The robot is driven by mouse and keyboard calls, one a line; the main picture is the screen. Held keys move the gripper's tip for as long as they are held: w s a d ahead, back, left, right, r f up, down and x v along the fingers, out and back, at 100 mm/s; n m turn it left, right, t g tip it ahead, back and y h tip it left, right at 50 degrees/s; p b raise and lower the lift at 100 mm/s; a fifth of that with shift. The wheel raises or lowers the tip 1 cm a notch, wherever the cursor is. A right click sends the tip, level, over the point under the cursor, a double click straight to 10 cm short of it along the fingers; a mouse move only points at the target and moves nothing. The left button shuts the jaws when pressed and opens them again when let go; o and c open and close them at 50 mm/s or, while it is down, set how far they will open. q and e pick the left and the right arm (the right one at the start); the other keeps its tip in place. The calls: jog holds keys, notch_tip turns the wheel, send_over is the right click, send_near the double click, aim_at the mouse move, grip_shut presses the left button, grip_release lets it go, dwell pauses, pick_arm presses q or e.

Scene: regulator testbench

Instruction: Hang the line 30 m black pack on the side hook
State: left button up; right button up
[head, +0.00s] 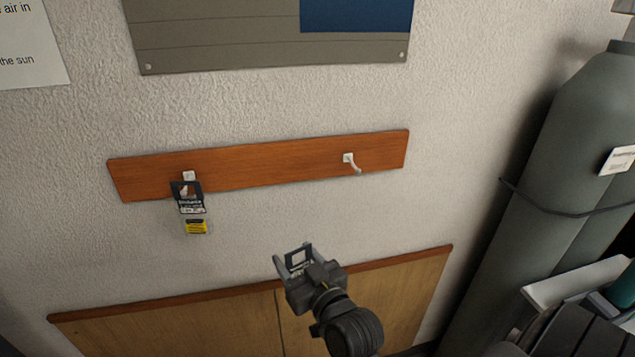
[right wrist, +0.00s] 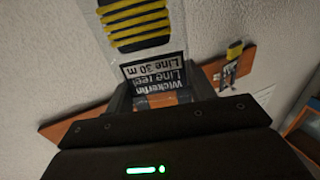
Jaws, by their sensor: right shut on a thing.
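My right gripper (head: 295,264) is below the wooden hook board, in front of the wall, and is shut on a pack. In the right wrist view the pack (right wrist: 154,72) has a black label with upside-down text reading "Line reel" and "Line 30 m". Its clear part shows yellow and black bands. In the head view most of it is hidden by my gripper. A white hook (head: 352,163) on the right of the board is empty, above and to the right of my gripper. My left gripper is out of view.
Another pack with a black header and yellow contents (head: 193,208) hangs on the board's left hook. The orange-brown board (head: 265,165) is fixed to the wall. Grey gas cylinders (head: 560,170) stand at the right. A wooden cabinet (head: 400,295) is below.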

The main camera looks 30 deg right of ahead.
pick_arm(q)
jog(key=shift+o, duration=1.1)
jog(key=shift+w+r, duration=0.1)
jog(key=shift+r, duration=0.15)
pick_arm(e)
jog(key=shift+s+d+r, duration=0.1)
jog(key=shift+r, duration=0.2)
pick_arm(q)
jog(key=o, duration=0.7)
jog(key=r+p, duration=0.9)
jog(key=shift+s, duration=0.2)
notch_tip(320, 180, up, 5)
jog(key=p, duration=0.5)
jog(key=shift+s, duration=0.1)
pick_arm(e)
jog(key=s+d+r+m+h, duration=0.2)
jog(key=d+r, duration=0.4)
jog(key=d, duration=0.1)
jog(key=s+d+r+m+g+h, duration=0.1)
jog(key=d+r+h, duration=0.2)
jog(key=d+r, duration=0.3)
jog(key=shift+s+d+r+m, duration=0.35)
jog(key=shift+s+d+m, duration=0.05)
jog(key=shift+d, duration=0.1)
